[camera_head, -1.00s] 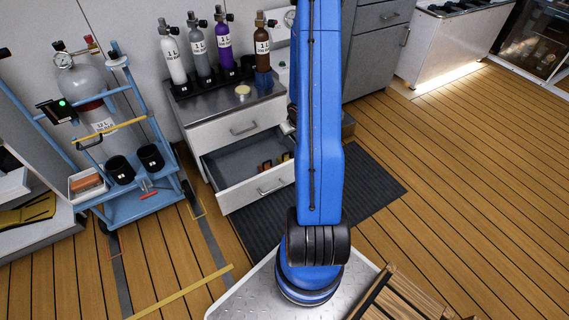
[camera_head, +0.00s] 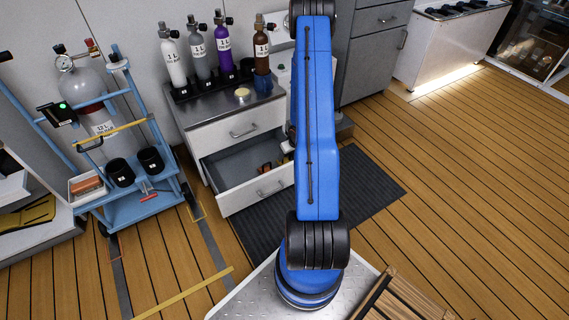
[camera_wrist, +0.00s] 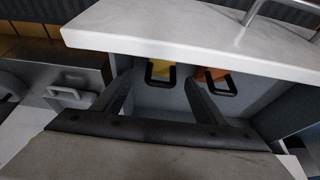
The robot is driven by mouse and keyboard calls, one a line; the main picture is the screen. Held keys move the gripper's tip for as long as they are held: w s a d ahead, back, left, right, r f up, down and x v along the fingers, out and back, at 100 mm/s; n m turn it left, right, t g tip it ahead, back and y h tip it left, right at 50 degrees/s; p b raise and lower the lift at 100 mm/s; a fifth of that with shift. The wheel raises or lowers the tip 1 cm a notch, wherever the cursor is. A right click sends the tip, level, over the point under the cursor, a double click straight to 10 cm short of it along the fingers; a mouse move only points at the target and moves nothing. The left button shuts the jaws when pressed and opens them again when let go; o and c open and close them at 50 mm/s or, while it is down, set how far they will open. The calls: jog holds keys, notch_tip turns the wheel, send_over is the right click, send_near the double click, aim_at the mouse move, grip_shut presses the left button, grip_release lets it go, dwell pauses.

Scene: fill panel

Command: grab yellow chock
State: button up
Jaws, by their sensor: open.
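The yellow chock (camera_wrist: 160,69) shows in the wrist view inside the open drawer (camera_head: 232,164), with a black loop handle on its near side. An orange chock (camera_wrist: 213,74), also with a black handle, sits just right of it. My gripper (camera_wrist: 160,84) is open, its two dark fingers spread apart with the yellow chock's handle appearing between their tips. Nothing is held. Whether the fingers reach the handle's depth cannot be told. In the head view, my blue arm hides the gripper, and the chocks are small and partly covered.
The pale drawer front (camera_wrist: 185,38) crosses the wrist view close to the fingers. Labelled bottles (camera_head: 198,50) stand on the cabinet top (camera_head: 215,101). A blue cart (camera_head: 150,207) with a large cylinder stands left. The wooden floor to the right is clear.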

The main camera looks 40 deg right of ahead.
aim_at(285, 159)
jog(key=shift+w+x, duration=0.15)
jog(key=shift+x, duration=2)
jog(key=shift+w+x, duration=0.15)
jog(key=shift+x, duration=2)
jog(key=shift+r, duration=0.1)
jog(key=c, duration=1.4)
jog(key=shift+r, duration=0.1)
